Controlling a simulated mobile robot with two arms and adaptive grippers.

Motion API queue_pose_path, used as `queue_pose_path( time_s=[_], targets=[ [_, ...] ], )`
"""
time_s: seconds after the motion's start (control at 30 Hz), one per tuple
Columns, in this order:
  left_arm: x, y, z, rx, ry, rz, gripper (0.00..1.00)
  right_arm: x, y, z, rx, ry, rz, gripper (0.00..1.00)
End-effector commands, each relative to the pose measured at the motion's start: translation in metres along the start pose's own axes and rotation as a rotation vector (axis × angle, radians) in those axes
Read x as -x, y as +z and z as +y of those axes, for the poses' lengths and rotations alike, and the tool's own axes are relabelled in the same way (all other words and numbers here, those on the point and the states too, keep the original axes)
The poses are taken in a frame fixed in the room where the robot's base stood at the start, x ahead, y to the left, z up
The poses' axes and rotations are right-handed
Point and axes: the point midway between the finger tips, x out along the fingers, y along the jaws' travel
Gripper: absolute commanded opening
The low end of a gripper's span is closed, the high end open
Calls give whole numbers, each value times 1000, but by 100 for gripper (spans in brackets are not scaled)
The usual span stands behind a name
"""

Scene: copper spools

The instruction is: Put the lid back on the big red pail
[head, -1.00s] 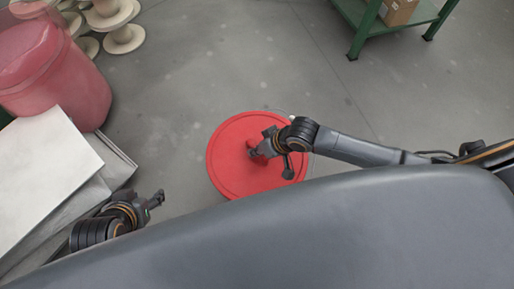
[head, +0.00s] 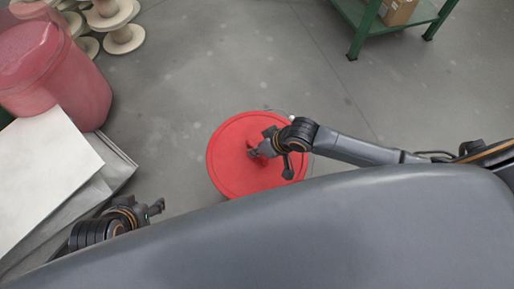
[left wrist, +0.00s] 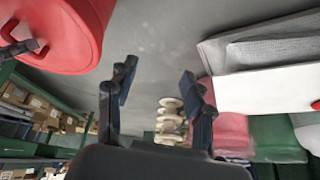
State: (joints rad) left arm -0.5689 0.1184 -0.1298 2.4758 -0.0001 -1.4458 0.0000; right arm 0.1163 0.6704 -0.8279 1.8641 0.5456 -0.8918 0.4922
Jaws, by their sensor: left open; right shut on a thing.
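The round red lid (head: 228,168) lies below my right gripper in the head view and hides what is under it. My right gripper (head: 262,151) is shut on the lid's handle, near the middle of the disc. In the left wrist view the big red pail (left wrist: 92,18) shows at the upper left, with the lid (left wrist: 52,25) at its top end. I cannot tell whether the lid is fully seated. My left gripper (head: 158,207) is open and empty, left of the lid and apart from it; its two spread fingers also show in the left wrist view (left wrist: 158,78).
Pale flat panels (head: 48,165) lie at the left, beside my left gripper. A pinkish-red bin (head: 65,85) stands behind them. Pale spools (head: 122,38) stand at the upper left. A green shelf (head: 365,28) with a cardboard box stands at the upper right. The grey floor between is clear.

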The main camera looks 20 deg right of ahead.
Motion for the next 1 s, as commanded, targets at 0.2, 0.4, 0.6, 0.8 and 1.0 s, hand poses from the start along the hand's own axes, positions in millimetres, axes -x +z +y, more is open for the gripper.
queue_pose_path(
  time_s=[0.2,0.4,0.6,0.8,1.0],
  targets=[
    [1,3,-1,1,-2,-16,52,0,0,0,0,-1,1,0],
    [2,8,-1,1,-3,-38,52,0,0,0,0,-1,1,0],
    [3,11,-2,2,-3,-52,52,0,0,0,0,-1,1,0],
    [4,16,-2,2,-4,-75,52,0,0,0,0,-1,1,0],
    [5,19,-2,2,-5,-88,52,0,0,0,0,-1,1,0]
  ],
)
